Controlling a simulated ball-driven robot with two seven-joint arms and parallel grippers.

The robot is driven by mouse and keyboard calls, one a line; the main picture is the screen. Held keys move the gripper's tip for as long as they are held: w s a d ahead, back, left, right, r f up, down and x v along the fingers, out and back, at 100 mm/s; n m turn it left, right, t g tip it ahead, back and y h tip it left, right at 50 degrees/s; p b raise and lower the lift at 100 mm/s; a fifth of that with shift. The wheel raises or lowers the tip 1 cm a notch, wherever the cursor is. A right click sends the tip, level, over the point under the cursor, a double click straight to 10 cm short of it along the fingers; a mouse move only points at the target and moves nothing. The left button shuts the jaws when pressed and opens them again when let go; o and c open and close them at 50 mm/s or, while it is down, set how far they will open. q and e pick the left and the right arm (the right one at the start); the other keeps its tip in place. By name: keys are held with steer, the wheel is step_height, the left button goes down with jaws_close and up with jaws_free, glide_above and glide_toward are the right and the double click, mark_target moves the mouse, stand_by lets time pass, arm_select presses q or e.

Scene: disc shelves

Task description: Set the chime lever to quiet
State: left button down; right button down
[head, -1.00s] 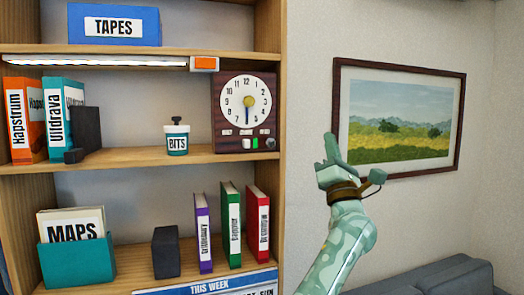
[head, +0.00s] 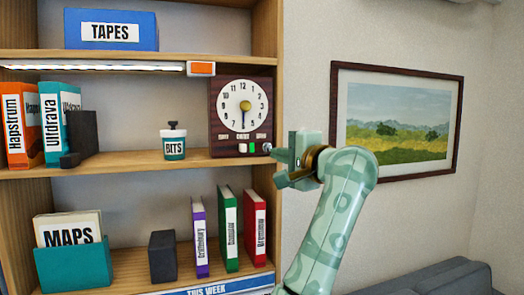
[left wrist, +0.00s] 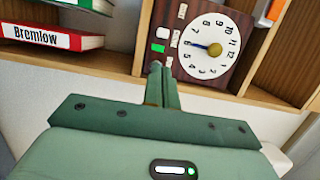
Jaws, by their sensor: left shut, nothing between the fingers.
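The dark red-brown clock (head: 215,112) stands on the middle shelf at its right end, with a round white dial (head: 243,103). Below the dial are small white labels, a white button (head: 243,148) and a green button (head: 251,148). A small grey knob (head: 267,147) shows at the lower right corner; I cannot tell its setting or read the labels. My left gripper (head: 279,157) is shut and empty, just right of this corner. In the left wrist view its fingertips (left wrist: 156,67) reach the clock's lower edge near the green button; contact is unclear. My right gripper is not in view.
The shelf unit's right side panel (head: 266,215) stands behind my gripper. A BITS jar (head: 174,147) is left of the clock. Coloured books (head: 230,230) stand on the shelf below. A framed picture (head: 398,120) hangs on the right wall, above a grey sofa (head: 440,278).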

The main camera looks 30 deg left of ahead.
mark_target(243, 148)
arm_select(q)
steer(key=p+x, duration=0.2)
steer(key=x, duration=0.7)
steer(key=shift+s+r, duration=0.1)
steer(key=shift+a, duration=0.4)
